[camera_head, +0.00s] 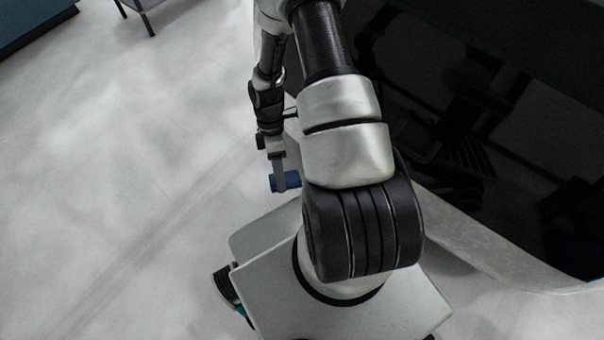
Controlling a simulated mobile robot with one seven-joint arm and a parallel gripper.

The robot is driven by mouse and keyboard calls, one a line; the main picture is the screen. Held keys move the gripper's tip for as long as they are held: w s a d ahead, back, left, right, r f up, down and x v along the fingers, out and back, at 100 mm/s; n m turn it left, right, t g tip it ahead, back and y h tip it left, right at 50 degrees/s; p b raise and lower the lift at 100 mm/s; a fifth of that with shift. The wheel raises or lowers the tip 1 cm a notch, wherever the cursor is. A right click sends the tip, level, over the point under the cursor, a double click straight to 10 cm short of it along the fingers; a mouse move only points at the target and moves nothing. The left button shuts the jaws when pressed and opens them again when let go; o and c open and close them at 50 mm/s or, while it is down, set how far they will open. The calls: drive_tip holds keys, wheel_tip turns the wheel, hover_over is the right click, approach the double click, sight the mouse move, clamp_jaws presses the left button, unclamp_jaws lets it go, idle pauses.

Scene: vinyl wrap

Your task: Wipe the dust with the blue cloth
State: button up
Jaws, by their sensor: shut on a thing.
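My gripper (277,172) points down at the picture's centre left, below my arm's wrist. It is shut on a small blue thing (291,180), which looks like the blue cloth, rolled or folded. Part of the blue thing is hidden behind a finger and my arm. It appears to be held above the pale floor, though its height is hard to judge. I see no dust that I can make out.
A glossy black surface (480,120) with a pale rim (480,245) fills the right side. The pale floor (120,180) on the left is clear. A dark blue piece of furniture (30,22) is at the top left, with thin-legged furniture (140,8) beside it.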

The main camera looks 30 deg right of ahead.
sight(293, 183)
drive_tip(key=s+d+f+n+g+h+b, duration=0.1)
drive_tip(key=d+f+n+g+h+b, duration=0.1)
drive_tip(key=d+f+n+h+b, duration=0.35)
drive_tip(key=d+f+n+g+h+b, duration=0.1)
drive_tip(key=d+f+n+h+b, duration=0.1)
drive_tip(key=f+n+h, duration=0.45)
drive_tip(key=w+d+f+n+t+h+b, duration=0.6)
drive_tip(key=w+d+f+n+t, duration=0.3)
drive_tip(key=n+t, duration=0.3)
drive_tip(key=shift+w+d+n+t+h+b, duration=0.4)
drive_tip(key=shift+w+d+n+h, duration=0.2)
drive_tip(key=shift+d+n, duration=0.15)
drive_tip(key=shift+b+x, duration=0.3)
drive_tip(key=shift+x, duration=0.55)
drive_tip(key=shift+s, duration=0.1)
